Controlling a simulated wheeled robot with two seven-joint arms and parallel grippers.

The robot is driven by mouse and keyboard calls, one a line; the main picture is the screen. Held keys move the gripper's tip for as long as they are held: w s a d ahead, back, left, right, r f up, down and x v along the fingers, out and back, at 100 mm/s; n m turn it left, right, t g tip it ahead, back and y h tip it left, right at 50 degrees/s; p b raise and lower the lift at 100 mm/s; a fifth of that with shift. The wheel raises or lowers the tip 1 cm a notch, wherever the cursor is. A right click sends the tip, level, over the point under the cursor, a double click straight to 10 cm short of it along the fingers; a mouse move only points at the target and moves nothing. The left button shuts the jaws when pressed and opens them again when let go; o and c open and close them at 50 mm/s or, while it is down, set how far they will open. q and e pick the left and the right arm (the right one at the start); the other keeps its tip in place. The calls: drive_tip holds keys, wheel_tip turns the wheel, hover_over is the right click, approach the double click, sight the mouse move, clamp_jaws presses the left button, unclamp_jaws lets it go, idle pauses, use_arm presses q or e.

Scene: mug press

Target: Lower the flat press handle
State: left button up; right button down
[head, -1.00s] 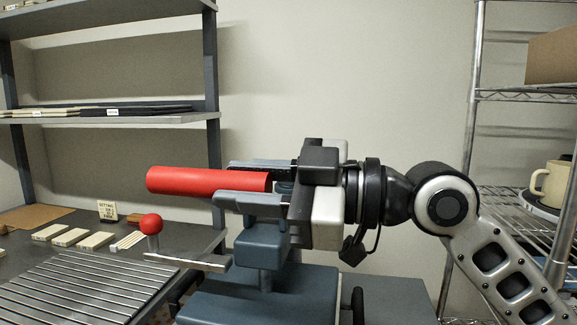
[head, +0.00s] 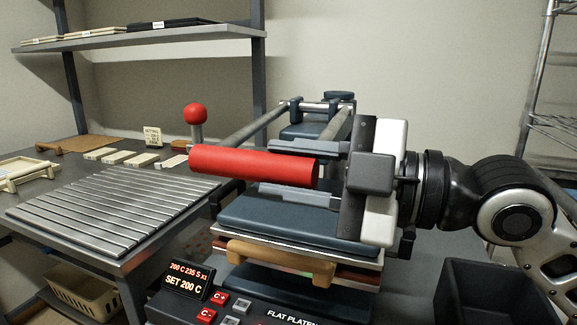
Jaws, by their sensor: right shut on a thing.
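The flat press handle (head: 250,165) is a thick red bar lying level across the middle of the head view. My right gripper (head: 310,172) is shut on its right end, with one finger along the far side and one along the near side. Grey arms run back from the handle to a hinge (head: 318,105) at the rear of the press. The blue upper platen (head: 290,222) is below the handle, above a wooden-gripped layer (head: 280,260). My left gripper is not in view.
A control panel with a display (head: 188,285) reading SET 200 C is in front. A slatted metal table (head: 110,205) stands left, with a red-knobbed lever (head: 196,120) nearby. A dark open bin (head: 490,285) is at lower right. A shelf (head: 140,38) hangs behind.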

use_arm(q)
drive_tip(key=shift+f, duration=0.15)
use_arm(e)
drive_tip(key=shift+f, duration=0.45)
drive_tip(key=c, duration=1.1)
unclamp_jaws()
drive_tip(key=shift+r, duration=0.15)
drive_tip(key=shift+d, duration=0.1)
drive_tip(key=shift+d, duration=0.25)
use_arm(q)
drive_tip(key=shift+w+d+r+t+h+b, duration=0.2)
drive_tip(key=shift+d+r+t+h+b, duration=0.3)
drive_tip(key=shift+b, duration=0.6)
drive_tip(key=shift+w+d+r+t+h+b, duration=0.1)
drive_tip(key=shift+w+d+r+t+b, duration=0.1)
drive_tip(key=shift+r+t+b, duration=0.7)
use_arm(e)
drive_tip(key=shift+v, duration=7.65)
